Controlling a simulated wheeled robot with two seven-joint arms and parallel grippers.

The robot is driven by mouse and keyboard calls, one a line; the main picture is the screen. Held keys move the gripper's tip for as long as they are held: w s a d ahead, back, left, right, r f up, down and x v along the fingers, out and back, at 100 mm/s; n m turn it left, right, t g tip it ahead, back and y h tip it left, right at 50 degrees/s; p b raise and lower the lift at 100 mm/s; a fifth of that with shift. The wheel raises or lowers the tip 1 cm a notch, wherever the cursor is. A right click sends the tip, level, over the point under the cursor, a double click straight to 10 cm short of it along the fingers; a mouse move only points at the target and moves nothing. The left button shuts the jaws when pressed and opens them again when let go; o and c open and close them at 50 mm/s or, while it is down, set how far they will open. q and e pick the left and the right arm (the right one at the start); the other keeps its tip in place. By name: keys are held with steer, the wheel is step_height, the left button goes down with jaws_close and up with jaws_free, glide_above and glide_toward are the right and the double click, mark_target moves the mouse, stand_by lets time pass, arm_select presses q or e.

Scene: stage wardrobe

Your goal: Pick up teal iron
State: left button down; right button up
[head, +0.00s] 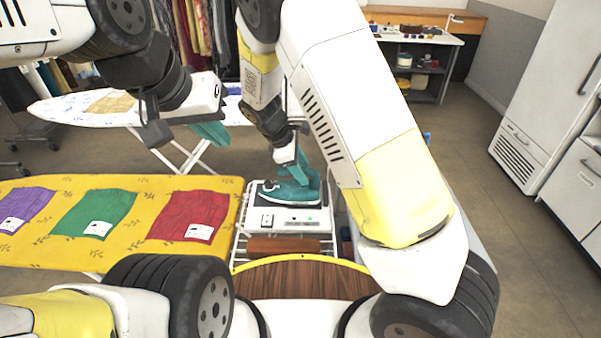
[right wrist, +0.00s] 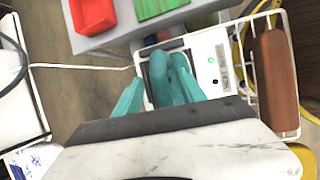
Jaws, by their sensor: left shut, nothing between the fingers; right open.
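The teal iron (head: 288,193) rests on a white stand (head: 268,219) with a control panel, right of the yellow ironing board. My right gripper (head: 307,170) is open, pointing down at the iron with its teal fingers right at the iron's handle. In the right wrist view, the iron (right wrist: 158,76) shows between the two teal fingers, which hide part of it; I cannot tell whether they touch it. My left gripper (head: 212,133) is shut and empty, above the floor between the two boards.
The yellow ironing board (head: 140,206) holds folded purple, green and red cloths. A white ironing board (head: 75,108) stands behind. A brown roll (head: 290,246) lies on the stand's lower rack.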

steer(key=shift+d+f, duration=0.15)
steer(key=shift+f, duration=0.25)
steer(key=shift+c, duration=0.2)
jaws_close()
steer(key=shift+w+r, duration=0.1)
steer(key=shift+r, duration=0.1)
